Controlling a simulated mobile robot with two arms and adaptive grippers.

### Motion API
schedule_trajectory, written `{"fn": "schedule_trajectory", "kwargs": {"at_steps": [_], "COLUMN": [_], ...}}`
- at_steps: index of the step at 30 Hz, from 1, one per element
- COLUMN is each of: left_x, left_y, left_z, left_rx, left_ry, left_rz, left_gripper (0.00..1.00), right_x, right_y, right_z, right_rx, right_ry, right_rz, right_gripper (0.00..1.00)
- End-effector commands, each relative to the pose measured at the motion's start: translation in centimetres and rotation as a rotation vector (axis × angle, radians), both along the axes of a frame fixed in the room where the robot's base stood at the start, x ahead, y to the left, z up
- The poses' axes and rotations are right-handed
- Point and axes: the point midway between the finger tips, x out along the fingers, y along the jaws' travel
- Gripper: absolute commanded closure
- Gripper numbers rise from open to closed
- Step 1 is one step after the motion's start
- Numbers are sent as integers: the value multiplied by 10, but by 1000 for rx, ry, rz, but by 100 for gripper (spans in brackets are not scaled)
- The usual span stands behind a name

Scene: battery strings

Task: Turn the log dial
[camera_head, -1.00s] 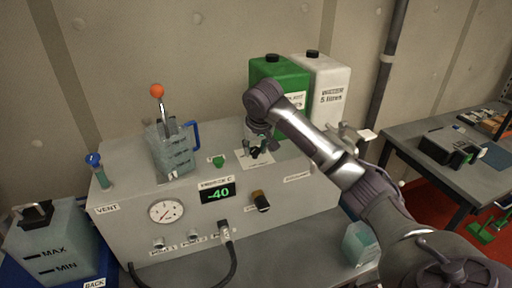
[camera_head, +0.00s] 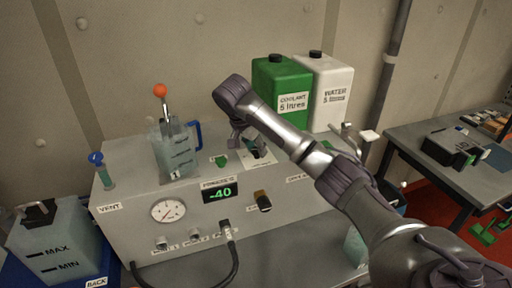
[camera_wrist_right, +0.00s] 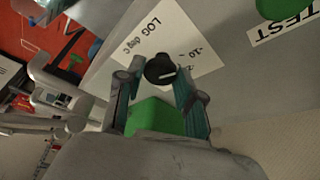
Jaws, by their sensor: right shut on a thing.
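The log dial (camera_wrist_right: 161,70) is a small black knob with a white pointer mark. It sits on a white plate (camera_wrist_right: 168,35) printed "LOG" and "deg C" in the right wrist view. My right gripper (camera_wrist_right: 162,76) has its fingertips on both sides of the knob and is shut on it. In the head view, my right gripper (camera_head: 254,147) reaches down to the white plate (camera_head: 268,159) on top of the grey console (camera_head: 120,222); the gripper and wrist largely hide the knob there. My left gripper is not in view.
A green button (camera_head: 220,160) and a clear vessel with an orange-topped lever (camera_head: 170,145) stand left of the plate. Behind are a green coolant can (camera_head: 278,80) and a white water can (camera_head: 333,85). The console front has a display (camera_head: 216,194) reading -40.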

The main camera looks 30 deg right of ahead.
Motion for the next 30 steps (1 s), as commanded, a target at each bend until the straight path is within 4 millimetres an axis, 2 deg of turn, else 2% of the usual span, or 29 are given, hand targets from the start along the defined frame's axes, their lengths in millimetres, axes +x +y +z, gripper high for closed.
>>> {"fn": "schedule_trajectory", "kwargs": {"at_steps": [12, 30], "left_x": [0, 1], "left_y": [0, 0], "left_z": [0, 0], "left_rx": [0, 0], "left_ry": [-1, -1], "left_rz": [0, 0], "left_gripper": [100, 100], "right_x": [2, 3], "right_y": [0, 0], "right_z": [2, 1], "right_rx": [0, 1], "right_ry": [-5, -4], "right_rz": [-222, -263], "right_gripper": [98, 98]}}
